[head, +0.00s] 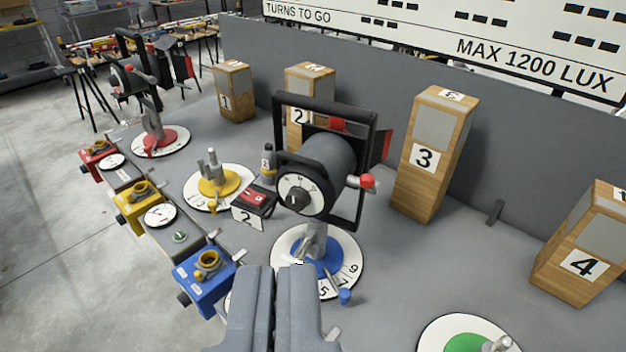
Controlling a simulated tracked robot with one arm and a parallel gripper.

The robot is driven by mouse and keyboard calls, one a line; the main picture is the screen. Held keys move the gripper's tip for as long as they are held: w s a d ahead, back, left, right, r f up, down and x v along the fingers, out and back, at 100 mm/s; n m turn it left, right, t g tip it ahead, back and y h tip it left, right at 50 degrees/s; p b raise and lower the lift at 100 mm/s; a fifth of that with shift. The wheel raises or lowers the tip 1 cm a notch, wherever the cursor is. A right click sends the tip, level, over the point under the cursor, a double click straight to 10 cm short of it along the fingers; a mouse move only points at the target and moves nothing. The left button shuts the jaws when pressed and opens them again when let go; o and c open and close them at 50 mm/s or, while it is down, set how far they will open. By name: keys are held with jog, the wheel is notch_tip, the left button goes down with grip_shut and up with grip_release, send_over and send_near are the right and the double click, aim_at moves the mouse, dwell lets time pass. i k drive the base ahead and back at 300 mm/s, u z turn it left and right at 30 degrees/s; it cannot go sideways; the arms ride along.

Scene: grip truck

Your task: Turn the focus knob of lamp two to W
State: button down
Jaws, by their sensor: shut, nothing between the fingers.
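A dark grey lamp (328,160) in a black yoke stands in the middle, on a blue dial base (320,258) with a white numbered ring. On its near end is a focus knob (300,198), a dark knob on a white lettered face. The letters are too small to read surely, and I cannot tell where the knob points. A label reading 2 (247,216) sits on a box with a red switch beside this lamp. My gripper (278,268) is shut and empty at the bottom centre, below the knob and apart from it, in front of the blue base.
A red-tipped handle (367,181) sticks out at the lamp's right. Wooden blocks marked 1 (234,92), 3 (428,155) and 4 (585,255) stand behind. A yellow dial base (220,184) lies left, and a second lamp (145,80) stands far left.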

aim_at(297, 198)
jog(key=u, duration=0.05)
jog(key=k, duration=1.2)
jog(key=u, duration=0.45)
jog(key=i, duration=1.55)
jog(key=u, duration=0.25)
